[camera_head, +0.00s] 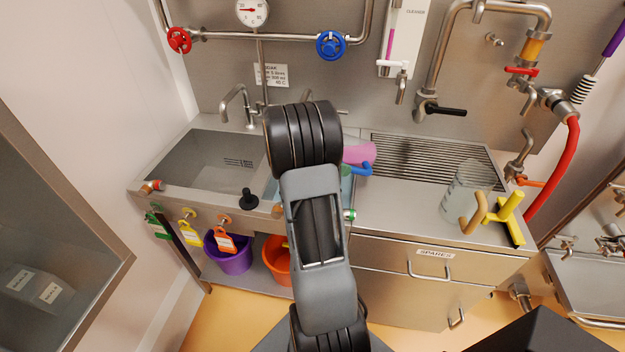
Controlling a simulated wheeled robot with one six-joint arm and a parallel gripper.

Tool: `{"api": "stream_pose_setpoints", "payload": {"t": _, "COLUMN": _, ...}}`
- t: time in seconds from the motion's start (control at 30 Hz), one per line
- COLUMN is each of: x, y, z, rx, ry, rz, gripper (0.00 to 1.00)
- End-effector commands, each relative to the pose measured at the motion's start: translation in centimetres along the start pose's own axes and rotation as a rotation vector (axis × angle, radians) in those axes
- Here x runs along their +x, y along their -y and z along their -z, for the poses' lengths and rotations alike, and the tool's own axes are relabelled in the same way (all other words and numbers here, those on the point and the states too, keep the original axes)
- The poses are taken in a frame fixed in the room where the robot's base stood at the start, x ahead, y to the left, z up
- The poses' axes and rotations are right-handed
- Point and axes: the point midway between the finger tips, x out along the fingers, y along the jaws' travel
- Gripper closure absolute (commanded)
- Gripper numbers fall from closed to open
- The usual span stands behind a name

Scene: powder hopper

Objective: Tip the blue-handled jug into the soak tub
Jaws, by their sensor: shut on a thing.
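The blue-handled jug (359,152) shows only in part, just right of my wrist; its body looks pink. Its blue handle (362,169) is on the lower right side. The rest of the jug is hidden by my arm, so I cannot tell its full tilt. The soak tub appears to be the pale blue basin (347,187) behind my arm, with only its side strips showing. The visible part of the jug is at that basin's far right edge. My gripper is hidden behind my dark wrist and forearm, and its fingers do not show.
An empty steel sink (205,158) is at the left, with a black knob (249,198) on its front ledge. A ribbed drainboard (425,155) is clear at the right. A clear jug with a tan handle (466,187) stands near a yellow fitting (506,213). Pipes and taps line the wall.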

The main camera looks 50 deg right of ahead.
Motion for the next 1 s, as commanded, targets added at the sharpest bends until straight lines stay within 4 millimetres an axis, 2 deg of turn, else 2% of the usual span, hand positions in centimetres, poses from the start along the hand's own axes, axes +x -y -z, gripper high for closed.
{"api": "stream_pose_setpoints", "payload": {"t": 1.0, "x": -0.2, "y": -0.1, "z": 1.1, "rx": 0.003, "ry": 0.137, "rz": 0.001, "gripper": 0.76}}
